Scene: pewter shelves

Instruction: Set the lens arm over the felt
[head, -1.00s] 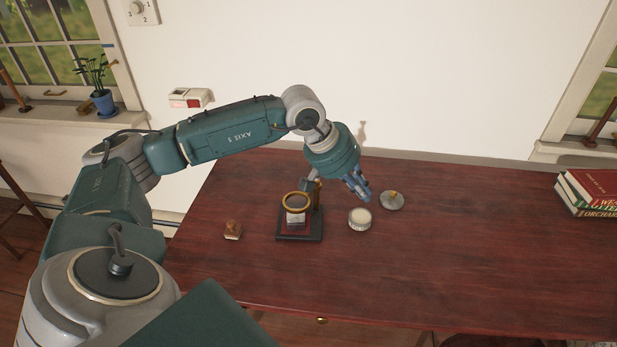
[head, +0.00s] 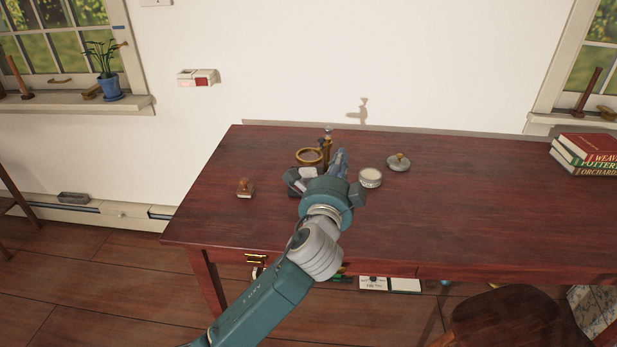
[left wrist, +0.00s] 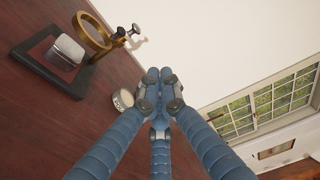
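The magnifier stand has a brass lens ring (head: 309,156) on a post; in the left wrist view the ring (left wrist: 93,32) stands raised beside a silver block (left wrist: 66,52). The block rests on the dark red felt (left wrist: 42,48) of the black base (left wrist: 78,86). I cannot tell how much of the felt lies directly under the ring. In the head view, my left gripper (head: 341,160) hides part of the stand and is just right of the post. Its blue fingers (left wrist: 160,78) are drawn together, with nothing seen between them. My right gripper is not in view.
A round pale-topped tin (head: 370,177) stands close right of my gripper, with a grey knobbed disc (head: 398,162) beyond it. A wooden stamp (head: 244,188) lies left. Books (head: 588,155) are at the far right. The table between is clear.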

